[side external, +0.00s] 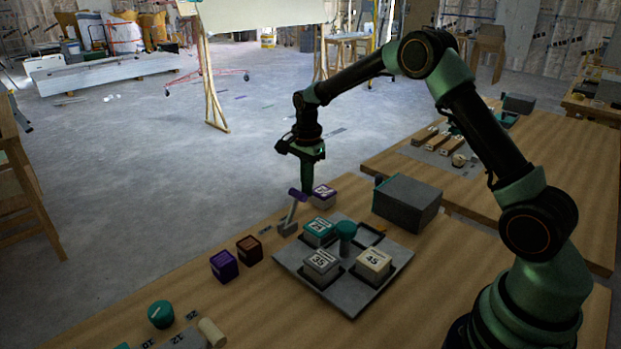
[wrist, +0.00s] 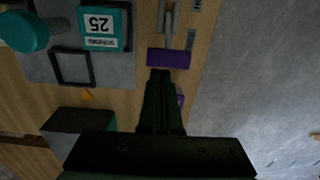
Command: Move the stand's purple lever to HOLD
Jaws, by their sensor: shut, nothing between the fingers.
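The stand's lever has a purple crossbar handle (side external: 298,194) on a grey arm, above a small grey base (side external: 288,229) near the table's far edge. In the side view the lever leans a little to the right. In the wrist view the purple handle (wrist: 168,58) lies just beyond my fingertips, with the grey stand (wrist: 167,22) behind it. My gripper (side external: 307,190) points down, shut and empty, close beside the handle. It also shows in the wrist view (wrist: 160,74). I cannot tell whether it touches the handle.
A grey tray (side external: 343,297) holds teal, grey and cream numbered blocks and a teal knob (side external: 346,230). A purple-topped block (side external: 324,195) stands right of my gripper. A grey box (side external: 407,204) is farther right.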

